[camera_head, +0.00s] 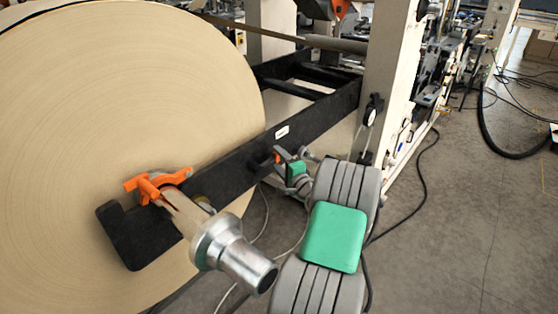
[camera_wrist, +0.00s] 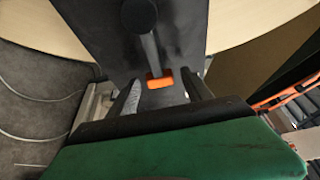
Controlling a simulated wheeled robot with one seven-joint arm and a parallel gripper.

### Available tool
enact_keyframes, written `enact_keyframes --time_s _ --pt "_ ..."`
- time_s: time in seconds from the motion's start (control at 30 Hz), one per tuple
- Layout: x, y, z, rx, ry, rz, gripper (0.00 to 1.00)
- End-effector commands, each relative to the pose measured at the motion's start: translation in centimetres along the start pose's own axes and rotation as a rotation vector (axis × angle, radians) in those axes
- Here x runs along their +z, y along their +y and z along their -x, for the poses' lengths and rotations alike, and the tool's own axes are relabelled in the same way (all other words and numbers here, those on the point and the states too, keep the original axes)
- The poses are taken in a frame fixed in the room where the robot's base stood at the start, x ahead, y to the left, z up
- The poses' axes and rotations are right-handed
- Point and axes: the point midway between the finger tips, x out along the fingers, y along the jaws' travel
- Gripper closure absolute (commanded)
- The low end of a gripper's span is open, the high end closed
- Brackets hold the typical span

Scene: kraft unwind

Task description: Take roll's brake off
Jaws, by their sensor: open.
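The large kraft roll (camera_head: 120,90) fills the left of the head view. A dark lever with an orange end (camera_wrist: 160,80) is on the black stand arm (camera_head: 240,150), below a round black pivot (camera_wrist: 138,15) in the wrist view. My gripper (camera_head: 287,160) is open at this lever. In the wrist view its two fingers stand on either side of the orange end, with visible gaps; depth is hard to tell. In the head view the lever's orange end (camera_head: 277,158) shows partly beside my gripper.
An orange clamp (camera_head: 158,185) sits by the roll's core, near a metal shaft end (camera_head: 235,255) that sticks out toward the camera. A white machine post (camera_head: 388,80) stands behind my arm. Cables (camera_head: 425,165) lie on the floor; the floor at right is mostly clear.

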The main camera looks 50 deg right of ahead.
Motion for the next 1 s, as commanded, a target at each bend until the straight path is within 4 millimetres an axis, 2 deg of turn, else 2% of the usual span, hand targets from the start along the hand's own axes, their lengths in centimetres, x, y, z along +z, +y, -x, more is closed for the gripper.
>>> enact_keyframes --time_s 0.1,0.77,1.0 --pt "-0.04 0.01 0.04 0.0 0.0 0.0 0.44" --pt "-0.07 0.01 0.09 0.0 0.001 0.0 0.98" --pt "-0.06 0.02 0.09 0.0 0.001 0.0 1.0"
